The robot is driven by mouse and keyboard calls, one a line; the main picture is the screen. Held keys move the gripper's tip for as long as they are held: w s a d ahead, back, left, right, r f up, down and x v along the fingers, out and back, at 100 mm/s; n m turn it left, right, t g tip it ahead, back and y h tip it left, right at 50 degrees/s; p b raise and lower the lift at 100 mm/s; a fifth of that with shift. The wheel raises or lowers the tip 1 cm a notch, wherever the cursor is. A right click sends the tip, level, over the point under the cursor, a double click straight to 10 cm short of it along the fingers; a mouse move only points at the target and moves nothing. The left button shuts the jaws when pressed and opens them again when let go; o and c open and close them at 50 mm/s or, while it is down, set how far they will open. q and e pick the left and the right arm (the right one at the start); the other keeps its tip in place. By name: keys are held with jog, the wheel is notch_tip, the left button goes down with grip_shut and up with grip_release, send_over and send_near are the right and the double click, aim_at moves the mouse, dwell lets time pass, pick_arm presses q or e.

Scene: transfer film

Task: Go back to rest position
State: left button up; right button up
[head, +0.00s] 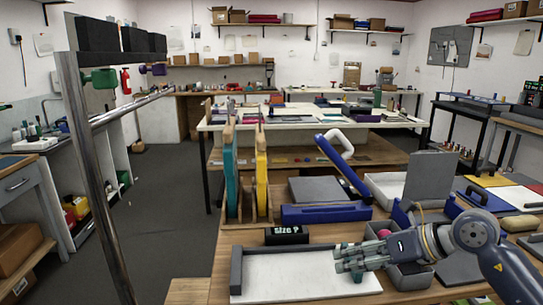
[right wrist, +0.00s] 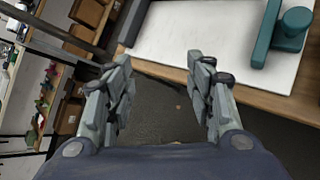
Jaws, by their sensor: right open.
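My right gripper (head: 343,260) is above the right part of a white board (head: 280,275) with a dark grey raised edge, on the wooden workbench. In the right wrist view, the gripper (right wrist: 163,78) has its two fingers wide apart with nothing between them. A teal piece with a round knob (right wrist: 290,35) lies on the white board (right wrist: 210,35), apart from the fingers. In the head view the gripper largely covers that part of the board. My left gripper is in neither view.
Around the right arm stand a grey bin (head: 408,278), a dark block marked "SIZE P" (head: 286,235), a blue tool with a pale handle (head: 342,163) and an upright rack with teal and yellow panels (head: 261,172). A metal frame (head: 97,180) stands at left. Floor (head: 170,215) is clear.

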jog(key=s+a+r+m+t+y, duration=0.4)
jog(key=a+r+m+t+y, duration=0.1)
jog(key=a+r+y, duration=0.45)
jog(key=w+d+f+m+t+h, duration=0.25)
jog(key=d+m+t+h, duration=0.85)
jog(key=m, duration=0.9)
jog(key=s+d+f+m+g+h, duration=0.1)
jog(key=d+f+m+g+h, duration=0.1)
jog(key=f+m+h, duration=0.3)
jog(key=s+d+f+m+g+h, duration=0.2)
jog(key=d+f+m+h, duration=0.15)
jog(key=f, duration=0.45)
jog(key=s+f+m+g, duration=0.4)
jog(key=s+f+g, duration=0.4)
jog(key=f, duration=0.6)
jog(key=s+a+f+g+y, duration=0.1)
jog(key=s+a+f+g, duration=0.15)
jog(key=s+f, duration=0.45)
jog(key=s+a+f+g+y, duration=0.15)
jog(key=s+g, duration=0.25)
jog(key=s, duration=0.7)
notch_tip(320, 180, down, 26)
jog(key=s+f+g, duration=0.1)
jog(key=s, duration=0.1)
jog(key=s+d+f+g+h, duration=0.1)
jog(key=s+d+f, duration=0.1)
jog(key=s+f, duration=1.3)
jog(key=shift+s+d+f, duration=0.2)
jog(key=shift+s+d, duration=0.2)
jog(key=shift+s, duration=0.25)
